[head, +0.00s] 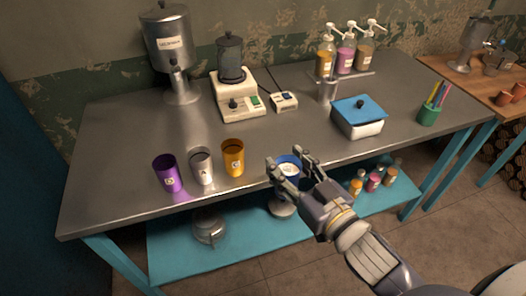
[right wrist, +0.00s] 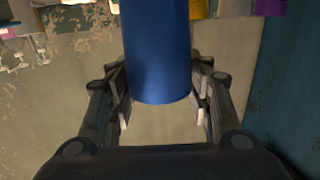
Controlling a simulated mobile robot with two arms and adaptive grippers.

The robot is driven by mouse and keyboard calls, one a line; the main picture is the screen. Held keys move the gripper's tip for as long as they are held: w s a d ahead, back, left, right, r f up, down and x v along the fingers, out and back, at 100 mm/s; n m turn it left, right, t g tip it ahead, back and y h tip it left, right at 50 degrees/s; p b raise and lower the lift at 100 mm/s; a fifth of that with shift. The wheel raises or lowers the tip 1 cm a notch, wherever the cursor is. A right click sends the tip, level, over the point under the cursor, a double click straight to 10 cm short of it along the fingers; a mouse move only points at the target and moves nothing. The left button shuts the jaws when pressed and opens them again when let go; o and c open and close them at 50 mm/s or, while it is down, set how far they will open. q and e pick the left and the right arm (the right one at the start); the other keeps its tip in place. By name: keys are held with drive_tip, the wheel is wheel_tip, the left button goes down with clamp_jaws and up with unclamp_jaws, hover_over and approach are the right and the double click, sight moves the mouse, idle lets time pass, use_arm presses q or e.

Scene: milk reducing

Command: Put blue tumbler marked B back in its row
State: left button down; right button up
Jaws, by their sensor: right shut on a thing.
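The blue tumbler (head: 290,160) is between the fingers of my right gripper (head: 285,157), at the front edge of the steel table. The gripper is shut on it, and the fingers hide part of its sides. In the right wrist view the tumbler (right wrist: 157,50) fills the space between the two fingers (right wrist: 160,100). Its letter mark cannot be read. I cannot tell whether its base touches the table. To its left stand a purple tumbler (head: 168,174), a silver tumbler (head: 202,167) and an orange tumbler (head: 233,158) in a row, upright. My left gripper is not in view.
The steel table (head: 110,150) holds a tall dispenser (head: 170,45), a blender (head: 232,75), a blue-lidded box (head: 358,116), pump bottles (head: 346,55) and a green cup (head: 428,115). There is a gap right of the orange tumbler. A teal shelf (head: 260,235) lies below.

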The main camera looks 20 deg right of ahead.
drive_tip(key=shift+w+a+f+p, duration=0.15)
drive_tip(key=shift+w+f+p, duration=0.45)
drive_tip(key=shift+w, duration=1.8)
drive_tip(key=shift+w+a+f+p, duration=0.1)
drive_tip(key=shift+w+f, duration=0.95)
drive_tip(key=shift+w, duration=1.4)
drive_tip(key=shift+w+a+f+p, duration=0.15)
drive_tip(key=shift+w+f+p, duration=0.45)
drive_tip(key=shift+w, duration=1.8)
drive_tip(key=shift+f+b, duration=0.3)
drive_tip(key=o, duration=0.9)
